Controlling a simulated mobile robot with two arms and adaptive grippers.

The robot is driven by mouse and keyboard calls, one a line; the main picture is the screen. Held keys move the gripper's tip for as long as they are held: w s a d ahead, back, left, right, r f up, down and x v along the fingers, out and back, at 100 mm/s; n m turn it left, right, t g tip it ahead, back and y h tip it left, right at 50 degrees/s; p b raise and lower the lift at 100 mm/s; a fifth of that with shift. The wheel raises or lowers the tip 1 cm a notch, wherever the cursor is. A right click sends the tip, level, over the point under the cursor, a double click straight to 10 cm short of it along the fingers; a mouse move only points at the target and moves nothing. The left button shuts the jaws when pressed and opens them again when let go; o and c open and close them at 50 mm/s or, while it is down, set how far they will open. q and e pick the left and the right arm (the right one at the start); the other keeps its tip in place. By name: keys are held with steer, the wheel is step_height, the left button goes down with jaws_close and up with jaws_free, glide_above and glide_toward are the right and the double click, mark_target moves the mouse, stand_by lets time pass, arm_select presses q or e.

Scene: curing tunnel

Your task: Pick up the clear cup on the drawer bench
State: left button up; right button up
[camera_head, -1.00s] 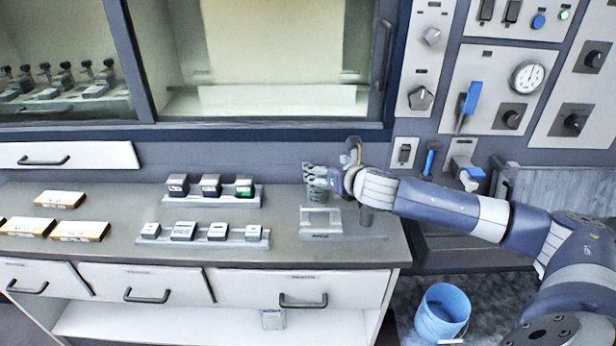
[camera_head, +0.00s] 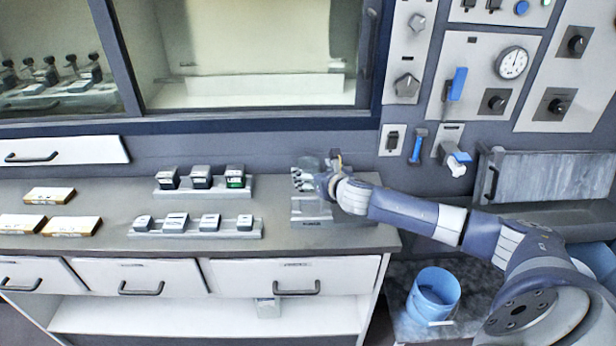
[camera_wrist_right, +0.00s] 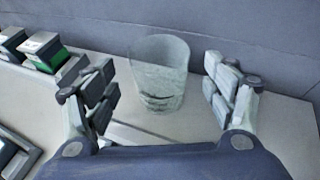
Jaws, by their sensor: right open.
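The clear cup (camera_wrist_right: 160,75) stands upright on the drawer bench (camera_head: 100,239). In the right wrist view it is between and a little beyond the open fingers of my right gripper (camera_wrist_right: 160,92), with a gap on each side. In the head view my right gripper (camera_head: 308,176) is over the right end of the bench, and I cannot make out the cup clearly there. My left gripper is not in view.
Left of my right gripper are a rack of dark-topped blocks (camera_head: 202,178), one with a green face (camera_wrist_right: 45,50), and a row of small grey blocks (camera_head: 210,222). Boxes (camera_head: 70,226) lie farther left. The wall is close behind. A blue bucket (camera_head: 433,295) stands below right.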

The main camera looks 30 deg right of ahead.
steer(key=x, duration=0.4)
steer(key=shift+w, duration=0.1)
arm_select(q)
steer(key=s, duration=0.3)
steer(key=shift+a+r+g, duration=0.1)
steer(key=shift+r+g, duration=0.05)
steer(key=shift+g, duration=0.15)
arm_select(e)
steer(key=shift+f, duration=0.1)
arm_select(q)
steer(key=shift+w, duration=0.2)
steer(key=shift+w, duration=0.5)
arm_select(e)
steer(key=c, duration=1)
